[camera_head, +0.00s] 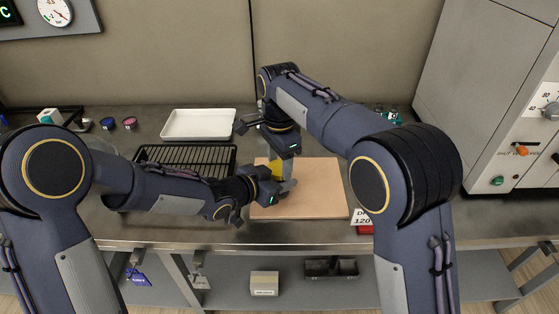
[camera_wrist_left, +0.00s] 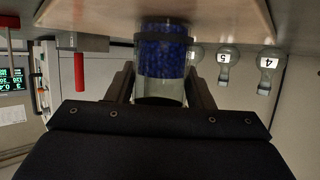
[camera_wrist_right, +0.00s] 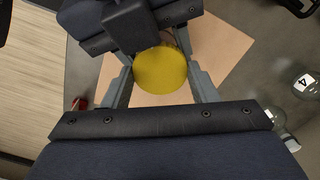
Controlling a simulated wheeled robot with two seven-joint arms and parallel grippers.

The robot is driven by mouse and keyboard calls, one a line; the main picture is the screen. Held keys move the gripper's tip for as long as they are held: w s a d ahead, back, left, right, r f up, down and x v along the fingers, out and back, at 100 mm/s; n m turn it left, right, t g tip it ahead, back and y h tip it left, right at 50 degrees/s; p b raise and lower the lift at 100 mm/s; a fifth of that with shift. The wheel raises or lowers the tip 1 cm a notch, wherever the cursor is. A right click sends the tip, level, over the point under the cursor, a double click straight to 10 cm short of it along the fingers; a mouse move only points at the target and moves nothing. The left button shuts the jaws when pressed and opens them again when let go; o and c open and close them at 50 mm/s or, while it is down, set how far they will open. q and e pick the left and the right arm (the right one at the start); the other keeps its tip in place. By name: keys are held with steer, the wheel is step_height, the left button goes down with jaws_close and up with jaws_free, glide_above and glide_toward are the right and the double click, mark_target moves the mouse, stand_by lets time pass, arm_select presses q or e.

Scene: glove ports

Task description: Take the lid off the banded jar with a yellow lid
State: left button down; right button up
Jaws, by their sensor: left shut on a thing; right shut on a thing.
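The jar (camera_wrist_left: 162,60) is clear glass with blue contents, seen in the left wrist view between the fingers of my left gripper (camera_wrist_left: 162,92). Its base is at the tan board (camera_head: 310,200). In the head view my left gripper (camera_head: 286,187) reaches in from the left at the jar's side, shut on the jar body. The round yellow lid (camera_wrist_right: 160,70) shows in the right wrist view between the fingers of my right gripper (camera_wrist_right: 162,88), which is shut on it from above. In the head view the grippers hide most of the jar.
A black rack (camera_head: 215,155) and a white tray (camera_head: 198,125) lie left of the board. Flasks labelled 5 (camera_wrist_left: 224,68) and 4 (camera_wrist_left: 265,76) stand nearby. A sign (camera_head: 363,217) with a red base sits right of the board. A grey cabinet (camera_head: 480,90) stands at the right.

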steer(key=n, duration=0.5)
steer(key=shift+n, duration=0.4)
steer(key=n, duration=0.5)
steer(key=o, duration=1.1)
steer(key=shift+c, duration=0.2)
